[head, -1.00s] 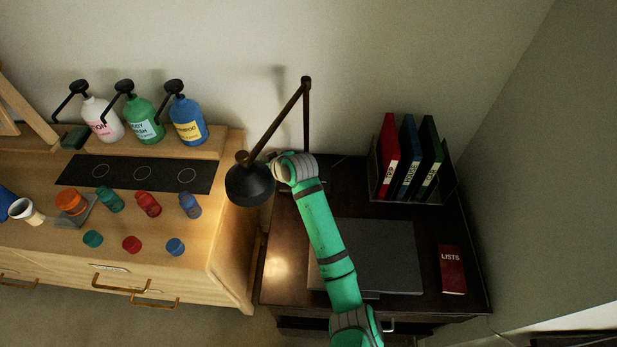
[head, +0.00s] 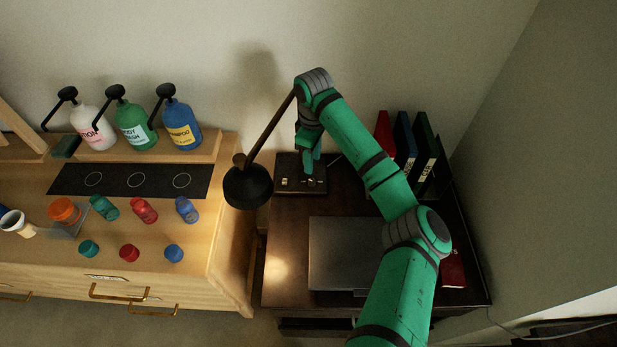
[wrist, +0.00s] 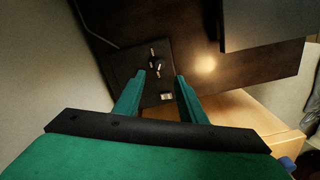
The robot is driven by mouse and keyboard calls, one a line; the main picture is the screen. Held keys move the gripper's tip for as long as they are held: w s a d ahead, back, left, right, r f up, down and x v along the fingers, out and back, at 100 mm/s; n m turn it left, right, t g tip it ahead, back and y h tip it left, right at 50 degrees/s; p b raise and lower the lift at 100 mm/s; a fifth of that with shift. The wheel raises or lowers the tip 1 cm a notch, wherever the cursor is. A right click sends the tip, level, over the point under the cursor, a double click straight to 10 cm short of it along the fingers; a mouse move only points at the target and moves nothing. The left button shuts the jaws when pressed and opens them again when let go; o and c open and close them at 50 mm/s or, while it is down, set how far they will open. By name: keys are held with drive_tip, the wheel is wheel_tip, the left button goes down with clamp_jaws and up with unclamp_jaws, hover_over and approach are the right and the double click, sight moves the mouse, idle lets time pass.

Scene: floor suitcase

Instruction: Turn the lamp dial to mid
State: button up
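The desk lamp (head: 248,187) has a black shade and a brown jointed arm. Its dark square base (head: 288,163) stands at the back left of the dark desk. In the wrist view the base (wrist: 130,68) carries a small dial (wrist: 156,62) with light marks around it, and a pale rectangular piece (wrist: 166,97) nearer to me. My gripper (head: 309,168) points down over the base, close to the dial. In the wrist view my gripper (wrist: 160,82) has its two green fingers apart, with nothing between them; the dial lies just beyond the tips. Contact is not visible.
A closed grey laptop (head: 345,250) lies on the desk. Binders (head: 404,140) and a red book (head: 453,270) are partly behind my arm. The lamp's shade and arm stand just left of my gripper. A wooden cabinet (head: 225,235) with bottles and jars is at left.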

sight(312, 181)
wheel_tip(312, 181, down, 10)
drive_tip(key=shift+r, duration=0.15)
drive_tip(key=shift+c, duration=0.2)
clamp_jaws()
